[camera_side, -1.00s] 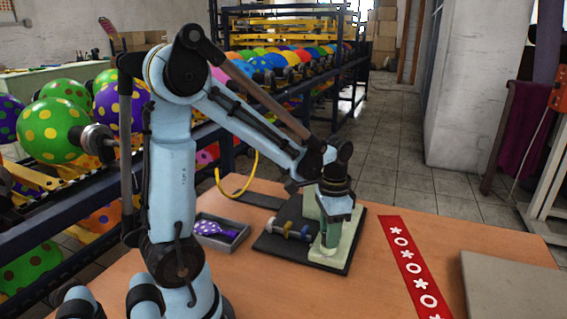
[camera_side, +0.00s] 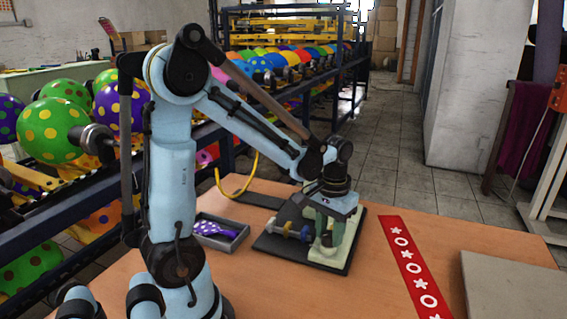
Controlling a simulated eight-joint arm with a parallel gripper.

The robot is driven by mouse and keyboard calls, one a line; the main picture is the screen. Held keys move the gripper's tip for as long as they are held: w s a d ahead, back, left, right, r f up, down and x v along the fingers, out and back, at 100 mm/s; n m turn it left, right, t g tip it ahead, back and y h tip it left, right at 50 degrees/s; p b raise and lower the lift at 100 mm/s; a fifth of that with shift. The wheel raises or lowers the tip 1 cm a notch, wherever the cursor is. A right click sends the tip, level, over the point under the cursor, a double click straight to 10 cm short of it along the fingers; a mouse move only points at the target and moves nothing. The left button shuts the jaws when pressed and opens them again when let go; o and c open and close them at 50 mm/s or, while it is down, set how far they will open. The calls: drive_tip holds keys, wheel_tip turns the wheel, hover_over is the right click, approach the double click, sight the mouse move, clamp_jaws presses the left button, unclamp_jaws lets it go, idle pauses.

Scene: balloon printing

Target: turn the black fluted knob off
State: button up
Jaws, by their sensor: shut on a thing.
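A small pale green machine (camera_side: 347,243) stands on a black base plate (camera_side: 268,247) on the table. My gripper (camera_side: 327,232) is at the front of this machine, pointing down. It is shut on the black fluted knob (camera_side: 327,240), of which only a small dark part shows below the fingers. The knob's marks and its angle are too small and too covered to tell.
A grey tray (camera_side: 232,241) holds a purple dotted balloon (camera_side: 212,228). A red printed strip (camera_side: 408,255) and a grey board (camera_side: 510,285) lie to the right. Bare wood lies in front.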

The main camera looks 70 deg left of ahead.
sight(329, 234)
drive_tip(key=n, duration=0.5)
drive_tip(key=shift+n, duration=0.3)
drive_tip(key=n, duration=0.5)
idle(0.4)
drive_tip(key=o, duration=1)
drive_tip(key=shift+o, duration=0.2)
wheel_tip(329, 234, up, 12)
